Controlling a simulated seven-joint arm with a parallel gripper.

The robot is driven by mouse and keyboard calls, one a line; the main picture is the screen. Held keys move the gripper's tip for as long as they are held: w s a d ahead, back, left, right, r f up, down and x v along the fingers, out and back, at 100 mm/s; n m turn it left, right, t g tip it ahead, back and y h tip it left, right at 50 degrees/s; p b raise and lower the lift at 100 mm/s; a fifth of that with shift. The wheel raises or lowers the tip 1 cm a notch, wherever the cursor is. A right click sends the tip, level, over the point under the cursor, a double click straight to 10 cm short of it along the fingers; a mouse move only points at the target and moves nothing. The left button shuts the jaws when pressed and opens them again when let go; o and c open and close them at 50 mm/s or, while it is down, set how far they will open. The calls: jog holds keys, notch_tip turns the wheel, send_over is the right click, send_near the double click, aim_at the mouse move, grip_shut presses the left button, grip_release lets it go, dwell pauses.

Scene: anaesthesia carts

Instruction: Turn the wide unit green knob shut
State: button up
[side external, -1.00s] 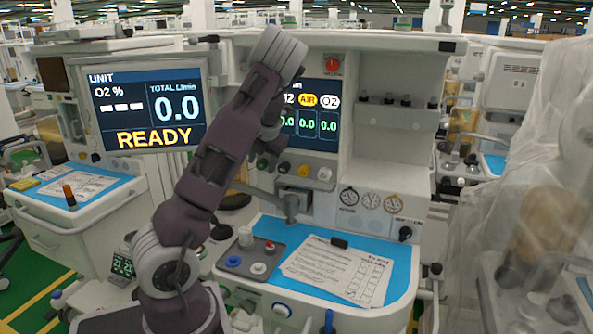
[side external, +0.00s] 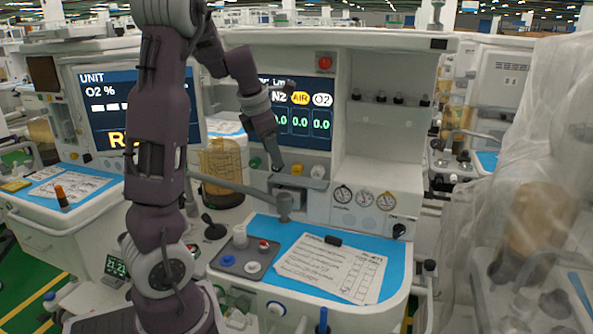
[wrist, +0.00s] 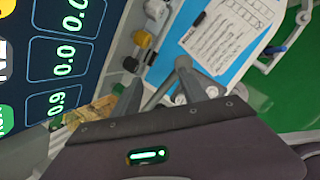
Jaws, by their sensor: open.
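The wide unit's green knob (side external: 255,162) sits at the left end of a row of knobs under its flow display (side external: 302,122). Beside it are black, yellow (side external: 297,170) and white (side external: 317,172) knobs. My gripper (side external: 273,160) is in front of the left part of the row, pointing down, and partly covers it. In the wrist view its fingers (wrist: 158,85) are spread with nothing between them. Contact with any knob cannot be told.
Below the row is a blue worktop with a paper sheet (side external: 325,268) and a grey tray (side external: 245,262) with small caps. A grey jointed arm (side external: 284,205) stands over the worktop. A plastic-covered unit (side external: 530,190) is at the right.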

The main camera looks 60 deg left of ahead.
jog(key=s+d+r+m+t+h, duration=0.1)
jog(key=d+r+m, duration=0.1)
jog(key=d+m, duration=1.5)
jog(key=shift+s+m+t, duration=0.25)
jog(key=shift+m+t, duration=0.05)
jog(key=shift+m, duration=0.6)
jog(key=shift+d+r, duration=0.1)
